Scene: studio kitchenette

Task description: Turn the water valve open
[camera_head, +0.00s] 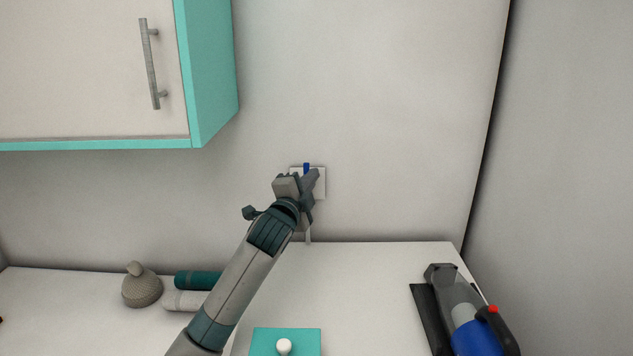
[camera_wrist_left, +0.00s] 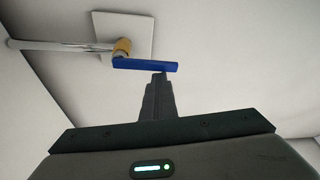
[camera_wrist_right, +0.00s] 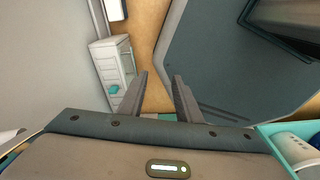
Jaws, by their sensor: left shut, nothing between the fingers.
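The water valve has a blue lever (camera_wrist_left: 146,65) on a brass body (camera_wrist_left: 122,47), in front of a white square wall plate (camera_wrist_left: 143,28). A pale pipe (camera_wrist_left: 60,46) runs left from the brass body in the left wrist view. The lever extends the opposite way, roughly in line with the pipe. In the head view only the blue lever tip (camera_head: 306,167) shows above my left gripper (camera_head: 303,180), which hides most of the valve. The left gripper is shut and empty, its fingertips (camera_wrist_left: 159,77) close beside the lever; contact is unclear. My right gripper (camera_wrist_right: 160,84) is open and empty, away from the valve.
A teal-edged wall cabinet (camera_head: 90,70) hangs at upper left. On the counter (camera_head: 370,285) are a grey rounded object (camera_head: 141,287), teal (camera_head: 198,280) and white (camera_head: 184,300) rolls, a teal board with a white knob (camera_head: 262,340), and a blue-and-black appliance (camera_head: 465,315). The wall right of the valve is clear.

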